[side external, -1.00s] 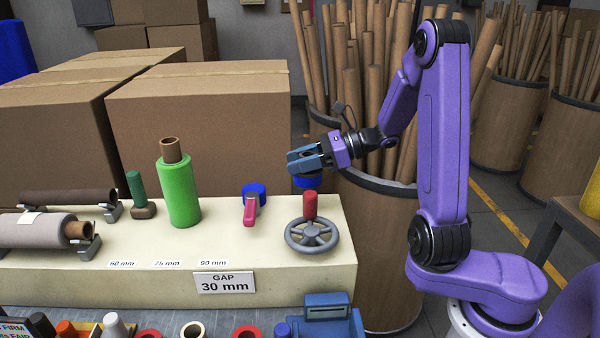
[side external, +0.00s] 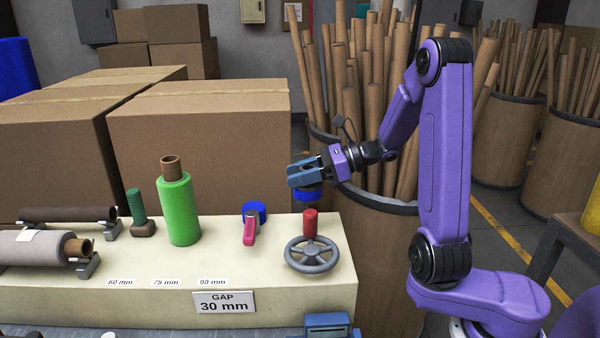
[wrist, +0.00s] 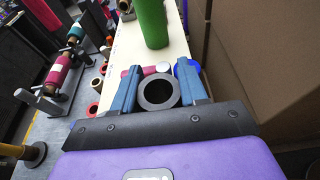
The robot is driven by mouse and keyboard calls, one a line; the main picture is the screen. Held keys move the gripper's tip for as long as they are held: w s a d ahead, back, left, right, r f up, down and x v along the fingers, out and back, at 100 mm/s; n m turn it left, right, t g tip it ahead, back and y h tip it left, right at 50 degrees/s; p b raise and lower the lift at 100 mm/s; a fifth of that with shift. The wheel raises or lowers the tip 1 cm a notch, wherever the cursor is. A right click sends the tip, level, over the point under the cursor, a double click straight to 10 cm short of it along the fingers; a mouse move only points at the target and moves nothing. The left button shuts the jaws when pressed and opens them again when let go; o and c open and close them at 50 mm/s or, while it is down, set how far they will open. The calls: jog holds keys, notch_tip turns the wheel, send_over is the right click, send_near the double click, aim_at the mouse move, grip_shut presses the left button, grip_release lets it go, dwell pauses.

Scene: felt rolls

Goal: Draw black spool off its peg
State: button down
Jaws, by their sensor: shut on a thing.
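My gripper (side external: 308,172), blue-fingered, is held above the back right of the cream bench. In the wrist view its two fingers (wrist: 160,90) are closed on either side of a black spool (wrist: 145,101), seen end-on as a dark ring with a round hole. In the side external view the fingers mostly hide the spool. A blue round piece (side external: 308,195) shows just under the fingers; I cannot tell whether it belongs to the spool. No peg can be made out below it.
A grey handwheel with a red knob (side external: 310,224) stands below my gripper on the bench (side external: 180,300). To the left are a pink lever with a blue disc (side external: 254,210), a green roll (side external: 180,210) and rolls on cradles. Cardboard boxes (side external: 200,140) stand close behind.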

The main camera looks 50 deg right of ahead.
jog(key=shift+f, duration=0.6)
dwell(0.7)
jog(key=shift+r, duration=3.55)
